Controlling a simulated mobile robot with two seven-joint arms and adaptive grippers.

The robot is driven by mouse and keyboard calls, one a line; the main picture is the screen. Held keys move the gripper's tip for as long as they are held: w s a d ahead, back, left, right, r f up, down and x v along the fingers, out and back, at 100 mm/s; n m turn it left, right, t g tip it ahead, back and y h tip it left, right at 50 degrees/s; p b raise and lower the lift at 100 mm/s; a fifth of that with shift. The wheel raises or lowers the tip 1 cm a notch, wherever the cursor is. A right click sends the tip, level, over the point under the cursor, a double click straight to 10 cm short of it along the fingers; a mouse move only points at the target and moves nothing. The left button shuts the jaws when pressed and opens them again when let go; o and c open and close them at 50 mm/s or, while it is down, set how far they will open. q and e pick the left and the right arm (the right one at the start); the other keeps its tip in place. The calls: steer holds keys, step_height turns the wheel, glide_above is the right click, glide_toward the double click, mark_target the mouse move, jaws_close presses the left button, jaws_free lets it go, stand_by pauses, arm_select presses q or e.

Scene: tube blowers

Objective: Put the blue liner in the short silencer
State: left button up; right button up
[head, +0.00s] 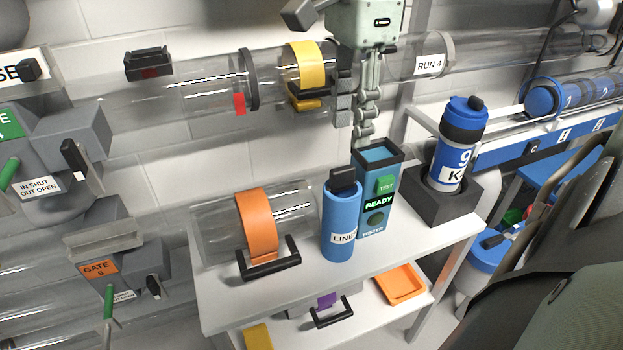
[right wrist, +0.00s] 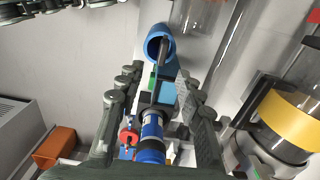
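The blue liner (head: 342,222) is a blue cylinder with a dark handle on top, upright on the white table left of the tester. It also shows as a blue hollow tube in the right wrist view (right wrist: 158,42). My right gripper (head: 358,142) hangs above and behind the tester, open and empty, apart from the liner; its fingers frame the tester in the right wrist view (right wrist: 158,110). A clear tube with an orange band (head: 256,225) lies on the table; I cannot read whether it is the short silencer. Grey linkages at the wrist view's top left may be my left gripper (right wrist: 45,8).
The tester (head: 378,200) reads READY. A blue carrier (head: 459,145) stands in a dark block (head: 440,205) at the table's right. A clear tube with a yellow band (head: 306,65) runs along the wall. The lower shelf holds an orange tray (head: 402,284).

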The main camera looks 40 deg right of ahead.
mark_target(343, 168)
steer(key=shift+w+f, duration=0.1)
steer(key=shift+f, duration=0.1)
steer(key=f, duration=0.7)
steer(key=shift+w+a+f, duration=0.1)
steer(key=shift+a, duration=0.1)
jaws_close()
